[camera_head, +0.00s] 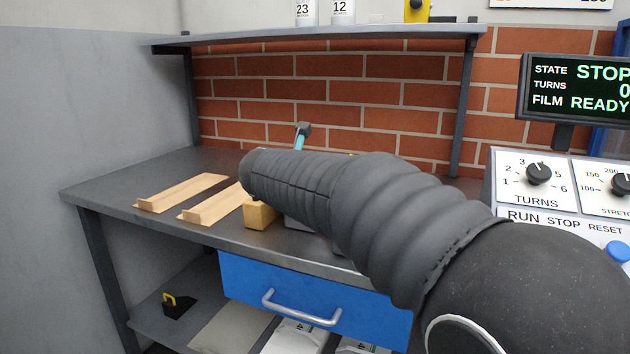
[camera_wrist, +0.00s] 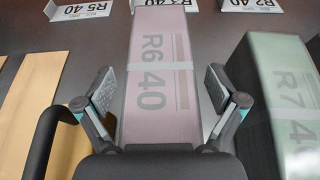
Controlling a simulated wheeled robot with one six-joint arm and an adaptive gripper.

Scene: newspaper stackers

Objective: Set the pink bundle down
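The pink bundle (camera_wrist: 160,70), marked R6 40, lies lengthwise in the middle of the wrist view, over the dark worktop. My gripper (camera_wrist: 161,88) has one finger pad on each side of it. A narrow gap shows between each pad and the bundle's sides, so the fingers look open around it. The near end of the bundle is hidden by the gripper body. In the head view my arm covers the bundle and the gripper. I cannot tell for sure whether its underside touches the worktop.
A green bundle (camera_wrist: 285,85) marked R7 4 stands close on the right. A tan wooden piece (camera_wrist: 28,85) lies on the left. White number cards (camera_wrist: 170,4) stand beyond. The workbench (camera_head: 110,190) has a shelf (camera_head: 330,38) above and a blue drawer (camera_head: 245,285) below.

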